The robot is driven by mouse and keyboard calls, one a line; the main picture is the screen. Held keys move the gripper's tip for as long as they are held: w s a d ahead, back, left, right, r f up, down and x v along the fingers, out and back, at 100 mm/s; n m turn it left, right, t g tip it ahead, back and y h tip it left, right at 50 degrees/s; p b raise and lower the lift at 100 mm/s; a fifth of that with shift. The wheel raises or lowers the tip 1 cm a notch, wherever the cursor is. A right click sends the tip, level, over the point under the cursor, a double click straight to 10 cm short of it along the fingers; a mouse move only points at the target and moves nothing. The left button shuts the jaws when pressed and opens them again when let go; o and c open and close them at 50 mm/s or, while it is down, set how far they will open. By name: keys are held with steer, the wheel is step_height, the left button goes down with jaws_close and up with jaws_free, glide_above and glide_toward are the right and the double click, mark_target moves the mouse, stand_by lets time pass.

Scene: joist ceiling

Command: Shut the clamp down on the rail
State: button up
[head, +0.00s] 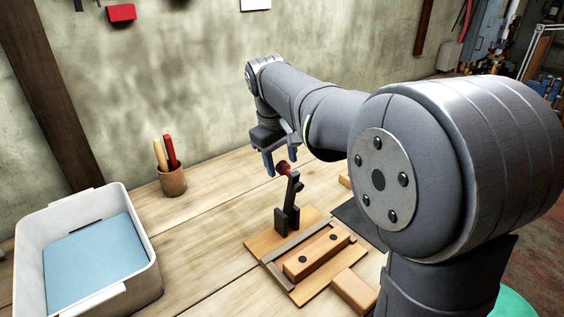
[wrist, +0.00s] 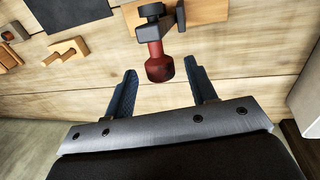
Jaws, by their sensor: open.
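The clamp (head: 289,206) is a dark toggle clamp on a wooden base board (head: 259,244). Its lever stands up, slightly tilted, with a red knob (head: 283,168) on top. A grey strip (head: 289,247), which may be the rail, lies along the board beside a wooden bar (head: 317,257) with two dark spots. My gripper (head: 275,167) is open above the clamp, its blue fingers close to the knob. In the wrist view the red knob (wrist: 160,68) appears between the open fingertips, with a gap on each side; the clamp's dark lever (wrist: 152,31) shows beyond it.
A white bin (head: 147,258) with a blue bottom stands at the left. A wooden cup (head: 173,182) with red and tan handles stands near the wall. A wooden block (head: 354,292) lies at the board's right front. A dark mat (wrist: 68,12) lies behind. Table between bin and board is clear.

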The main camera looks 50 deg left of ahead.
steer(key=shift+w+f, duration=0.1)
steer(key=shift+f, duration=0.4)
steer(key=shift+c, duration=0.2)
jaws_close()
steer(key=shift+d+r, duration=0.1)
steer(key=shift+d+y, duration=0.5)
steer(key=shift+d, duration=0.3)
steer(key=d+f+y, duration=0.4)
steer(key=d+f, duration=0.7)
steer(key=d, duration=0.4)
steer(key=shift+d+f+y, duration=0.15)
steer(key=shift+f+y, duration=0.15)
steer(key=shift+f, duration=0.1)
